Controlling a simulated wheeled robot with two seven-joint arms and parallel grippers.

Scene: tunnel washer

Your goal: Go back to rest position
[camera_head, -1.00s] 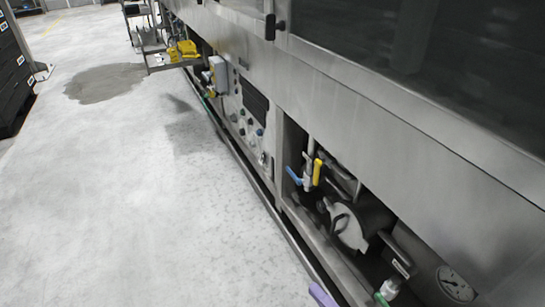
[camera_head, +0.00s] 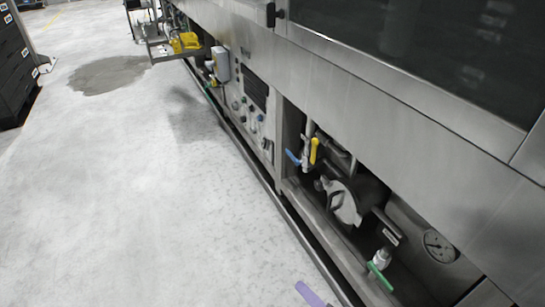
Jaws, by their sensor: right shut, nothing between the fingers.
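My right gripper (camera_head: 309,293) shows only as a purple tip at the bottom edge, right of the middle. It is shut, and nothing shows held in it. It appears in front of the lower edge of the steel tunnel washer (camera_head: 420,112); I cannot tell the gap between them. The rest of the right gripper and arm is cut off by the frame. My left gripper is not in view.
The washer's open lower bay holds a blue-handled valve (camera_head: 293,157), a yellow handle (camera_head: 314,150), a green handle (camera_head: 380,277) and a round gauge (camera_head: 438,246). A shelf with a yellow item (camera_head: 187,41) juts out farther back. The floor (camera_head: 110,200) at left is clear.

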